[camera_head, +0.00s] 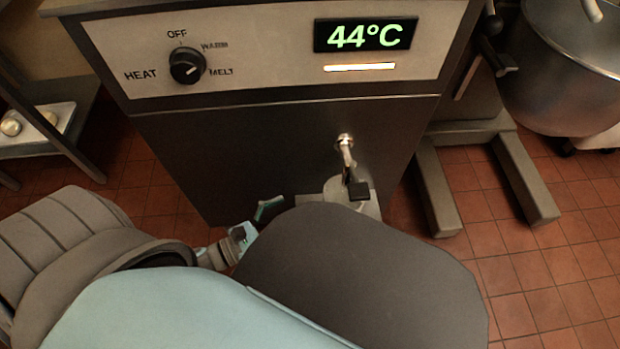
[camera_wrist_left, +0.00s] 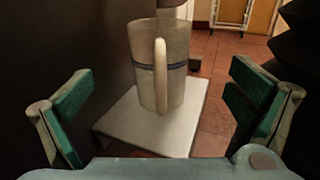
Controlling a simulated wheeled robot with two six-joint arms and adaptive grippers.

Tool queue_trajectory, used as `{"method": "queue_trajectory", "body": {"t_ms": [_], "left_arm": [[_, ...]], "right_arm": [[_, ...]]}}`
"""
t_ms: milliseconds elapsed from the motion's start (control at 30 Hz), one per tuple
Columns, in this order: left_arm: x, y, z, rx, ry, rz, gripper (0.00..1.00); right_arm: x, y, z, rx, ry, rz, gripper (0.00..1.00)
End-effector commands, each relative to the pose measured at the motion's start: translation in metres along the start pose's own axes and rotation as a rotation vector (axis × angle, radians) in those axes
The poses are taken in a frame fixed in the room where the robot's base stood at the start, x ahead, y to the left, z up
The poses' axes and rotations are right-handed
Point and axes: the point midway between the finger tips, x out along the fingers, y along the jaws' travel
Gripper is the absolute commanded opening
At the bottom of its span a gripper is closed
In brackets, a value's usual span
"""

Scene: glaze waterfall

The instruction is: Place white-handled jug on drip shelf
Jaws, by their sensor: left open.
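A grey jug (camera_wrist_left: 178,92) with a dark band and a pale whitish handle (camera_wrist_left: 160,75) stands upright on the drip shelf (camera_wrist_left: 120,122) in the left wrist view. The handle faces my left gripper (camera_wrist_left: 164,80), which is open, with green-padded fingers well apart on either side and short of the jug. In the head view the jug (camera_head: 333,186) is partly visible beneath the tap (camera_head: 345,158), and only a corner of the shelf (camera_head: 373,207) shows. My own arm hides the rest. The left gripper shows there too (camera_head: 262,213). My right gripper is not in view.
The dark cabinet (camera_head: 250,140) has a heat knob (camera_head: 187,66) and a display (camera_head: 365,35) reading 44°C. A metal mixing bowl (camera_head: 565,70) and its stand (camera_head: 465,150) are at right. A low rack (camera_head: 50,130) is at left. Red tiled floor lies between.

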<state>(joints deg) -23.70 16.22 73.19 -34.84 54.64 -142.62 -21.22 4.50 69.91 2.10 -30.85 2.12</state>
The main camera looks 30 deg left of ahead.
Motion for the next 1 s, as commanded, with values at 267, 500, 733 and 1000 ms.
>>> {"method": "queue_trajectory", "body": {"t_ms": [267, 500, 733, 1000], "left_arm": [[-0.006, 0.0, 0.0, -0.002, 0.0, 0.001, 1.0], [-0.009, 0.051, -0.056, -0.76, 0.099, 0.383, 1.0], [-0.084, 0.041, -0.19, -2.316, -0.34, 1.414, 1.0], [-0.122, -0.02, -0.228, 2.142, 0.737, -1.585, 1.0]], "right_arm": [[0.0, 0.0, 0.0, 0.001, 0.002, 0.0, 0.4], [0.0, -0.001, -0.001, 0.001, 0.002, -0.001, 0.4], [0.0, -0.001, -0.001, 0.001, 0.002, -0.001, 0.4], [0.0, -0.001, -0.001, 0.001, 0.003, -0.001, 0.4]]}}
